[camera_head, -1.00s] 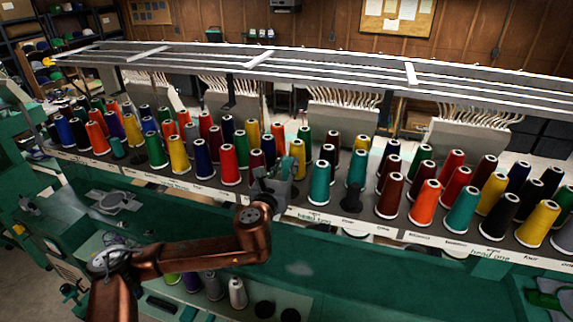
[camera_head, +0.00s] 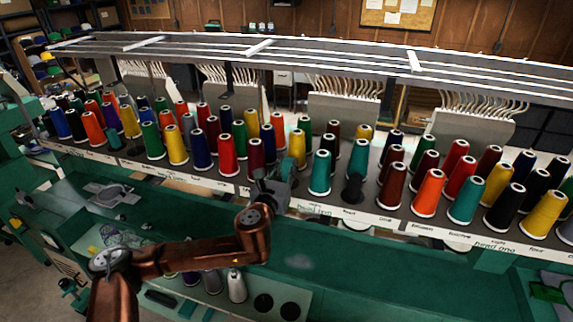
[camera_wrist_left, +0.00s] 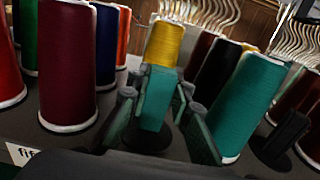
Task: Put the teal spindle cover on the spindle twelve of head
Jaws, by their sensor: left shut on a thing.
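The teal spindle cover (camera_wrist_left: 156,98) shows in the left wrist view as an upright block between the fingers of my left gripper (camera_wrist_left: 153,112). The gripper is shut on it, with a dark round base below it. In the head view my left gripper (camera_head: 275,188) is at the front edge of the thread rack, just in front of a yellow cone (camera_head: 298,148). It mostly hides the cover there. A dark spindle (camera_head: 353,188) without a cone stands to the right, past a teal cone (camera_head: 320,172). I cannot read the spindle numbers clearly. My right gripper is out of view.
Thread cones stand in close rows along the rack (camera_head: 390,222), leaving little room around the gripper. A small teal piece (camera_head: 115,140) stands among the cones at left. Metal rails (camera_head: 300,55) run above. The green machine bed (camera_head: 330,262) in front is mostly clear.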

